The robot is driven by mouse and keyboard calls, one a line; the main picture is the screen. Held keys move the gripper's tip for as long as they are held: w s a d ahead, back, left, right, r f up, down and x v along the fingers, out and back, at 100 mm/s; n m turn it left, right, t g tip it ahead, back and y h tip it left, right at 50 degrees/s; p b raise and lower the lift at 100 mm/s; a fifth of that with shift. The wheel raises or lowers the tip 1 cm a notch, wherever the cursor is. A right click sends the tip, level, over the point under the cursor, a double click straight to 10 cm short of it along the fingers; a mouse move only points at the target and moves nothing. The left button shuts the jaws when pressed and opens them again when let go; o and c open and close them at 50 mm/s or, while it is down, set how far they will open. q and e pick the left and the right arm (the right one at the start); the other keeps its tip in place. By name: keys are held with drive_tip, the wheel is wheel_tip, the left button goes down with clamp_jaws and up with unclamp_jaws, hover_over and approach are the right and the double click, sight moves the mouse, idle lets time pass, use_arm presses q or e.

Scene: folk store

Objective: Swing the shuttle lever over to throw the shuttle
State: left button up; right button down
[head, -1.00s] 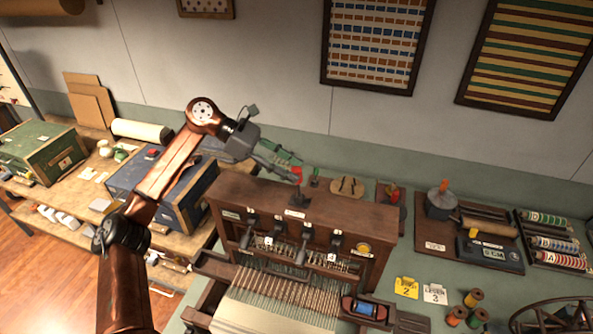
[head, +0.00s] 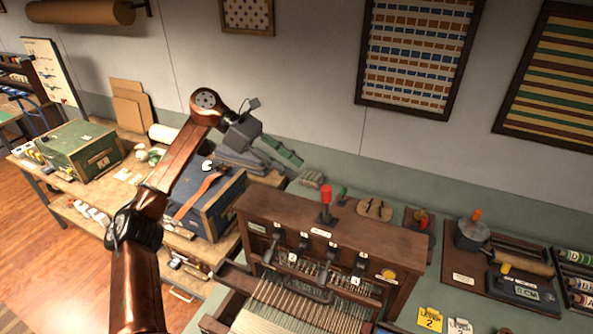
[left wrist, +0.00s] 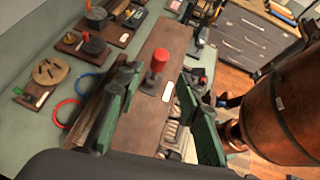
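The shuttle lever (head: 326,196) has a red knob on a short dark stem. It stands about upright on top of the wooden loom (head: 390,238). My left gripper (head: 286,156) is up and to the left of the knob in the head view, apart from it. In the left wrist view the green-padded fingers (left wrist: 160,85) are spread, with nothing held. The red knob (left wrist: 158,57) shows beyond the tips, roughly in line with the gap between them. My right gripper is in neither view.
A blue case (head: 212,203) and a green box (head: 75,147) stand on the wooden bench at the left. A round wooden disc (left wrist: 50,70) and coloured rings lie on the green bench behind the loom. A board with a grey pot (head: 472,235) is at the right.

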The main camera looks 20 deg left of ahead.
sight(327, 204)
use_arm(q)
drive_tip(key=d+f+n, duration=0.1)
drive_tip(key=f+n, duration=0.1)
drive_tip(key=d+f+n+t, duration=0.1)
drive_tip(key=d+f+n, duration=0.1)
drive_tip(key=f, duration=0.1)
drive_tip(key=d+f+n+t+h+p, duration=0.1)
drive_tip(key=f+n, duration=0.1)
drive_tip(key=shift+s+d+f+n, duration=0.1)
drive_tip(key=shift+d+f+n, duration=0.2)
drive_tip(key=shift+d+f, duration=0.1)
drive_tip(key=c, duration=0.6)
drive_tip(key=f+n+t, duration=0.1)
drive_tip(key=n, duration=0.1)
drive_tip(key=s+d+f+n+t, duration=0.1)
drive_tip(key=n, duration=0.1)
drive_tip(key=s+d+n+h, duration=0.1)
drive_tip(key=n, duration=0.1)
drive_tip(key=shift+s+d+f+t, duration=0.15)
drive_tip(key=shift+s+f+t, duration=0.05)
drive_tip(key=shift+f+t, duration=0.2)
clamp_jaws()
drive_tip(key=s+r+n+t+p, duration=0.2)
drive_tip(key=s+n+t, duration=0.5)
drive_tip(key=n, duration=0.6)
drive_tip(key=w+d+p, duration=0.2)
drive_tip(key=w+d, duration=0.1)
drive_tip(key=w, duration=0.5)
drive_tip(key=shift+d+r+g+p, duration=0.3)
drive_tip(key=shift+d+r+p, duration=0.05)
